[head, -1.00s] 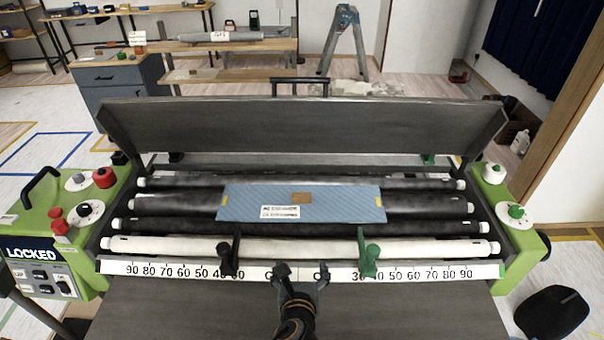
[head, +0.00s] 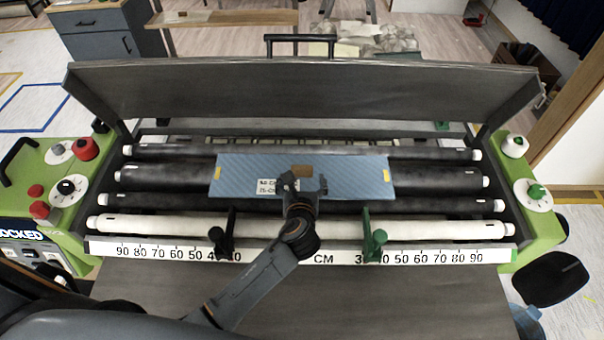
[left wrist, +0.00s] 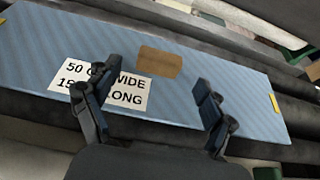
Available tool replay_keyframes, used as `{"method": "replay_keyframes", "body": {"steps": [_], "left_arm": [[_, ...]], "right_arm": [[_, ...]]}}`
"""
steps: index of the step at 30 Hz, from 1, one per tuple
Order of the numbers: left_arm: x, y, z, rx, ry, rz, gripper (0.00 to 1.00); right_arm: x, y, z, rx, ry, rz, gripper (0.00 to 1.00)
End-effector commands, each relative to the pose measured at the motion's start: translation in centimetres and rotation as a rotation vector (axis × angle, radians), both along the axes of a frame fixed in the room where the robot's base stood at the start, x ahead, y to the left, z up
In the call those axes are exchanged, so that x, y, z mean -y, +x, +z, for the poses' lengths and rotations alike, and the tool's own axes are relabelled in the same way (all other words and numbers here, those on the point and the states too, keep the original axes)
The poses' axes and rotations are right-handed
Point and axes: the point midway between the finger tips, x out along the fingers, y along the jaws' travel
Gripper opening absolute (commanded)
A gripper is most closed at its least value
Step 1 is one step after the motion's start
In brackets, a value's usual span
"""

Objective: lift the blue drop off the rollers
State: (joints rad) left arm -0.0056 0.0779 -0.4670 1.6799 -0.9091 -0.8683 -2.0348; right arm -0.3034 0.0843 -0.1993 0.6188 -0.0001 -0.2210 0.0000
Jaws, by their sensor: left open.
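The blue drop (head: 350,177) is a flat striped light-blue sheet lying across the dark rollers (head: 440,180). It has a white label, a brown patch (head: 302,171) and yellow tabs at its ends. My left gripper (head: 303,184) is open over the middle of the drop and hides part of the label. In the left wrist view, the drop (left wrist: 190,70) fills the middle, with the label (left wrist: 110,85) partly behind one finger. The open fingers (left wrist: 155,105) are spread over its near side; I cannot tell whether they touch it. My right gripper is not in view.
The raised grey cover (head: 300,95) stands behind the rollers. A white roller (head: 420,230) and a centimetre scale (head: 320,256) run along the front. A black lever (head: 218,240) and a green lever (head: 375,243) rise there. Green panels with knobs (head: 540,195) flank the machine.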

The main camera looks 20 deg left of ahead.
Motion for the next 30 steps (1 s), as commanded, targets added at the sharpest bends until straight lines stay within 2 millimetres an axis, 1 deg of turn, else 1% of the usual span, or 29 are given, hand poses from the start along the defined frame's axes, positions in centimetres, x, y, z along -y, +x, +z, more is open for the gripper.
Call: {"method": "replay_keyframes", "body": {"steps": [1, 5, 9, 13, 16, 23, 24, 26, 27, 29, 30], "left_arm": [[0.0, 0.2, -0.1, -0.001, 0.0, 0.0, 0.83], [-0.3, 1.1, -0.3, -0.001, 0.0, 0.001, 0.83], [-0.9, 3.0, -1.0, -0.001, 0.0, 0.001, 0.83], [-1.3, 4.4, -1.8, -0.001, 0.0, 0.001, 0.83], [-1.4, 4.9, -2.0, -0.001, 0.0, 0.0, 0.83], [-1.5, 4.9, -2.0, -0.001, -0.001, -0.001, 0.83], [-1.5, 4.9, -2.0, -0.001, -0.001, -0.001, 0.75], [-1.5, 4.9, -2.0, -0.001, 0.0, 0.0, 0.63], [-1.5, 4.9, -2.0, -0.001, 0.0, 0.0, 0.55], [-1.5, 4.9, -2.0, -0.001, 0.0, 0.0, 0.42], [-1.5, 4.9, -2.0, -0.001, 0.0, 0.0, 0.34]], "right_arm": [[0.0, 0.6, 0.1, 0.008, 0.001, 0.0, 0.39], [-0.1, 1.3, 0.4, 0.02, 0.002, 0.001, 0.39], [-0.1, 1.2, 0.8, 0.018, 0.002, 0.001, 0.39], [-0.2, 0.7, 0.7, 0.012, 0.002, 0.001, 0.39], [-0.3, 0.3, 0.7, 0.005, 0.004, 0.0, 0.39], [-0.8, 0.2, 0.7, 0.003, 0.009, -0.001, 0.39], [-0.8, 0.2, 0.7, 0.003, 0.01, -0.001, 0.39], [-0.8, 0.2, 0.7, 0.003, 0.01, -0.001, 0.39], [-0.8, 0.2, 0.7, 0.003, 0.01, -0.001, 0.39], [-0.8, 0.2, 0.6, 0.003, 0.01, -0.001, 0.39], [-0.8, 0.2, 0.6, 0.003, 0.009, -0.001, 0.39]]}}
